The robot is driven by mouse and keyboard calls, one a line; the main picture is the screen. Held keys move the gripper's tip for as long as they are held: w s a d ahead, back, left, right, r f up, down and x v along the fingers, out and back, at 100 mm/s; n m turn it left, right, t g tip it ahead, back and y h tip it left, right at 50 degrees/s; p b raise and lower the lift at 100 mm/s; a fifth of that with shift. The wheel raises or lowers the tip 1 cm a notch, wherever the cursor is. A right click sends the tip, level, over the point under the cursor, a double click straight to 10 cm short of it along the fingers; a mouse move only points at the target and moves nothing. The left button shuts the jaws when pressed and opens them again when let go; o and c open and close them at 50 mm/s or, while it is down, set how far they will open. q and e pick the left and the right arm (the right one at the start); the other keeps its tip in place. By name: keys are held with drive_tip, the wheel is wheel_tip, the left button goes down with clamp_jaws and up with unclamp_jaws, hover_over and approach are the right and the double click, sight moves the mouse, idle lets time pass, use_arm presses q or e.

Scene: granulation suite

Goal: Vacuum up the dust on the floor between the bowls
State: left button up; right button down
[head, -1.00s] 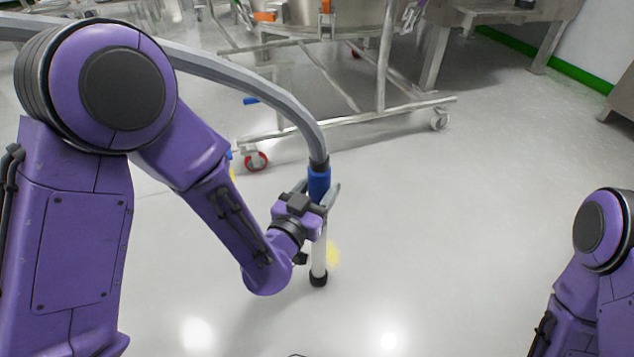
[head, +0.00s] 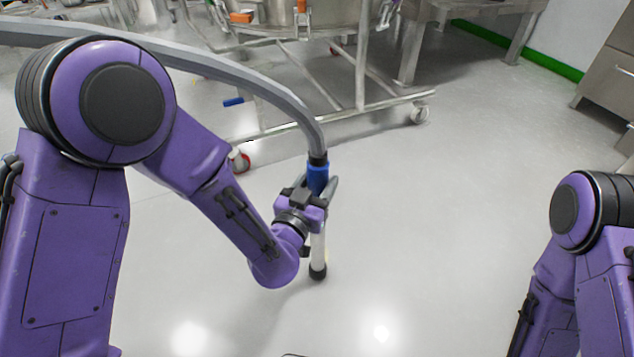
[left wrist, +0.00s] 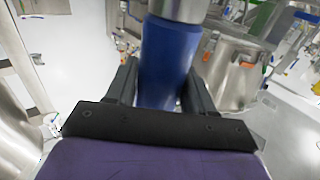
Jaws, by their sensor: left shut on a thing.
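The vacuum wand has a blue grip (head: 318,177), a pale tube (head: 318,248) and a black nozzle (head: 318,272) low over or on the floor; I cannot tell if it touches. A grey hose (head: 262,88) arches from its top to the left. My left gripper (head: 318,190) is shut around the blue grip, which also shows between the fingers in the left wrist view (left wrist: 166,60). The wand stands nearly upright. No yellow dust shows now; the wand and gripper may cover some floor. My right gripper is out of view; only its arm shows at lower right.
A steel bowl on a wheeled frame (head: 360,75) stands behind the wand, with casters (head: 420,114) on the floor. A steel bowl (left wrist: 235,72) also shows in the left wrist view. A steel cabinet (head: 608,78) is at far right. The floor right of the wand is clear.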

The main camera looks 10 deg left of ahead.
use_arm(q)
drive_tip(key=w+a, duration=0.5)
drive_tip(key=w, duration=0.3)
drive_tip(key=shift+a+p, duration=0.25)
drive_tip(key=shift+p, duration=0.15)
drive_tip(key=shift+w, duration=0.15)
drive_tip(key=w+d, duration=0.1)
drive_tip(key=d, duration=0.2)
drive_tip(key=shift+w, duration=0.4)
drive_tip(key=s+d+p, duration=0.2)
drive_tip(key=s+d, duration=0.3)
drive_tip(key=s, duration=0.3)
drive_tip(key=shift+s+d, duration=0.15)
drive_tip(key=shift+d, duration=0.1)
idle(0.3)
